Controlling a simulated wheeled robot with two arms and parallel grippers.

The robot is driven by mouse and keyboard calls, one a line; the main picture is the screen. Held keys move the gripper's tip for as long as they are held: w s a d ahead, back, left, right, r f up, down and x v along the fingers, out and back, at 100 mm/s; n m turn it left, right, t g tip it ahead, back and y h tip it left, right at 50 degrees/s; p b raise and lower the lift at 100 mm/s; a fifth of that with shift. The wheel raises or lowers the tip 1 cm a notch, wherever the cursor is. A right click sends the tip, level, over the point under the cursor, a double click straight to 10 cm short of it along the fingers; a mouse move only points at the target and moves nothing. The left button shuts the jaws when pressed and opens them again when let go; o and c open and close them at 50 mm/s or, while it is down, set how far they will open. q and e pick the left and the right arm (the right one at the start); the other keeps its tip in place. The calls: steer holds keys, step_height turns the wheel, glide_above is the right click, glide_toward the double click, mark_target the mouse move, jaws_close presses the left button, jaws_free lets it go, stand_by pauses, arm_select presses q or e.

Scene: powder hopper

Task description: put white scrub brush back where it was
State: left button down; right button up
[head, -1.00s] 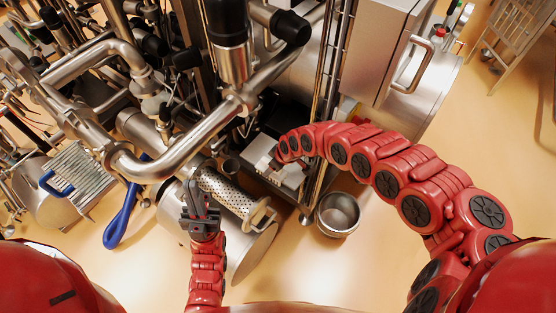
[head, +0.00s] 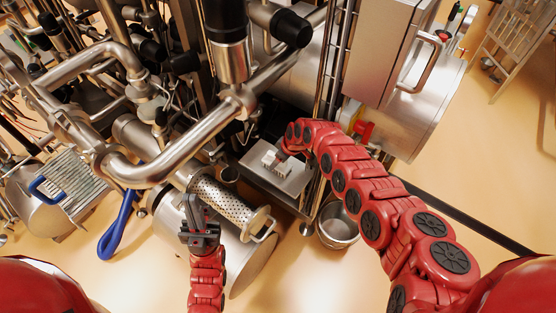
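A small white, blocky thing, which looks like the white scrub brush (head: 271,160), sits on a flat metal shelf (head: 290,182) low in the machine, in the middle of the head view. My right gripper (head: 282,152) reaches down from the right and is right at the brush's upper right side. Its fingers are too small and hidden to tell whether they hold the brush. My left gripper (head: 195,203) points up at the lower left, in front of a large steel drum, away from the brush. It looks empty, but its finger gap is unclear.
A perforated steel cylinder (head: 222,198) lies beside my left gripper. A steel bowl (head: 339,226) is on the floor right of the shelf. A blue-handled tool (head: 119,226) hangs at left. Thick pipes (head: 190,137) and vertical rails crowd the shelf.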

steer(key=shift+f, duration=0.15)
steer(key=o, duration=1.3)
